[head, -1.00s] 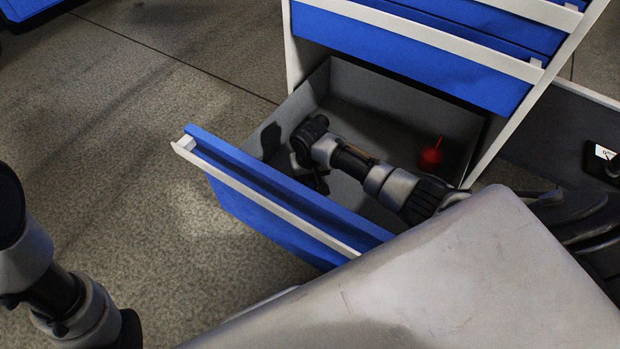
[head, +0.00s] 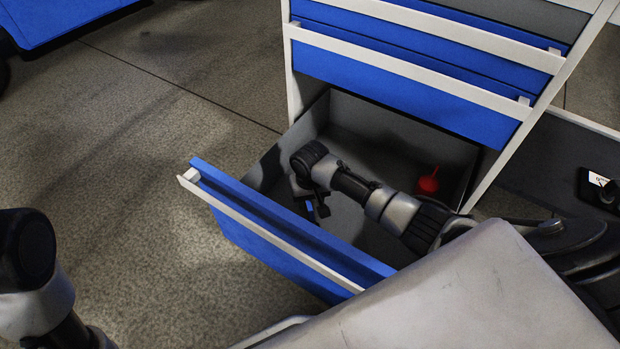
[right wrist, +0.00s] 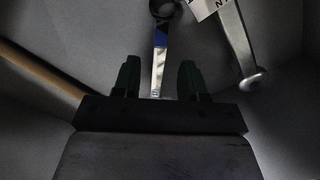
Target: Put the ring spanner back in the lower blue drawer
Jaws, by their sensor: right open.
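The lower blue drawer (head: 270,226) is pulled out from the cabinet. My right gripper (head: 316,210) reaches down inside it, near the front panel. In the right wrist view my right gripper (right wrist: 158,82) is open. A metal spanner with a blue band (right wrist: 159,62), which looks like the ring spanner, lies in line with the gap between the fingers, apparently touching neither. Its dark round end is at the top edge of that view. In the head view only a small blue bit (head: 308,206) shows by the fingers. My left gripper is out of view; only its arm shows at lower left.
A red object (head: 429,181) lies at the back of the drawer. The wrist view shows a wooden handle (right wrist: 38,72) at left and another metal tool (right wrist: 236,45) at right, beside a white label (right wrist: 203,8). Closed blue drawers (head: 400,88) are above. Floor at left is clear.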

